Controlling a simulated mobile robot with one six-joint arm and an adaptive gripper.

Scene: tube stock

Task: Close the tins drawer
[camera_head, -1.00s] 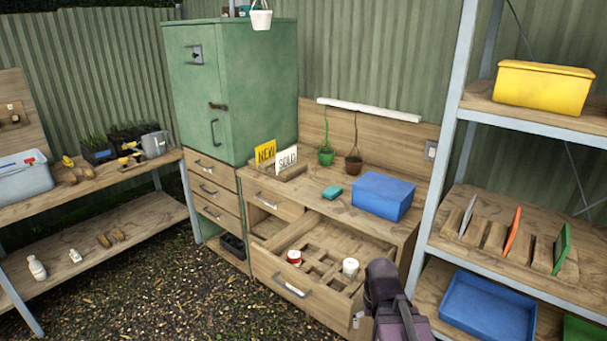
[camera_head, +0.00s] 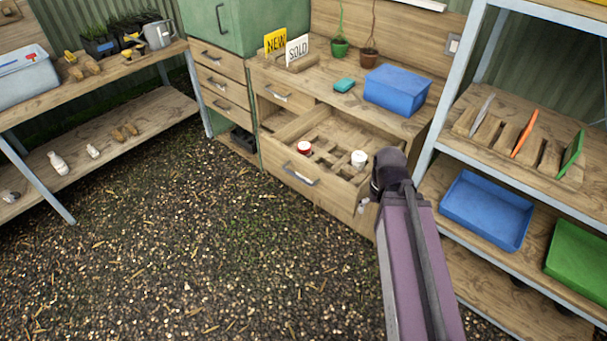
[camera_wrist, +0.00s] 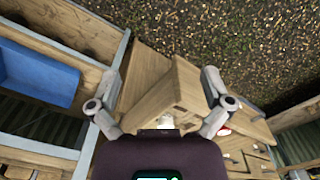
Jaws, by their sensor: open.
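The tins drawer (camera_head: 325,195) is a wooden drawer with a divided inside, pulled out from the bench under the worktop. Its grey bar handle (camera_head: 300,174) is on the front. A red-and-white tin (camera_head: 304,147) and a white tin (camera_head: 358,158) stand in it. My gripper (camera_head: 365,206) is at the drawer's right front corner, largely hidden behind my arm. In the wrist view my gripper (camera_wrist: 160,82) is open, with its fingers spread on either side of a wooden corner of the drawer (camera_wrist: 172,92). Whether it touches the wood I cannot tell.
A metal-framed shelf (camera_head: 440,100) stands close on the right, with a blue tray (camera_head: 487,208) and a green tray (camera_head: 580,255). A blue box (camera_head: 397,90) sits on the worktop. Open gravel (camera_head: 190,260) lies before the drawer; a wooden bench (camera_head: 100,85) is at left.

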